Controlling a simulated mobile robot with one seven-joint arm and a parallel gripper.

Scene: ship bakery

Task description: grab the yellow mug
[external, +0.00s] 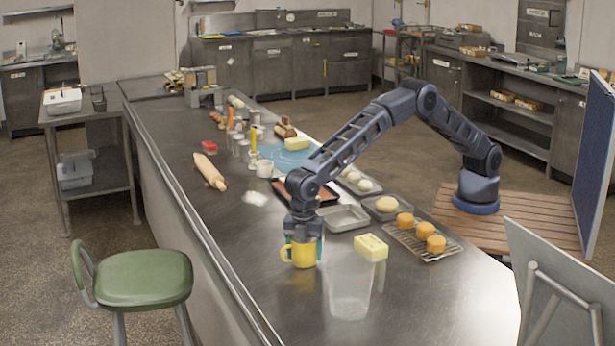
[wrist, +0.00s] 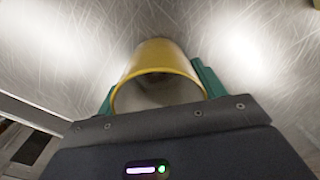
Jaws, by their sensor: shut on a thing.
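The yellow mug (external: 303,254) is near the front of the long steel counter, upright, with its handle toward the left in the external view. My gripper (external: 303,241) comes down on it from above, with its fingers around the mug's sides. In the wrist view the mug (wrist: 160,60) shows its round yellow rim and dark inside. The green fingers of my gripper (wrist: 158,92) press on its left and right sides. The gripper is shut on the mug. I cannot tell whether the mug's base touches the counter.
A yellow butter block (external: 371,247) and a clear container (external: 350,290) stand close to the right of the mug. An empty metal pan (external: 343,217) and a cooling rack (external: 447,251) with orange cakes lie beyond. A rolling pin (external: 210,172) lies further back. The counter's left front is clear.

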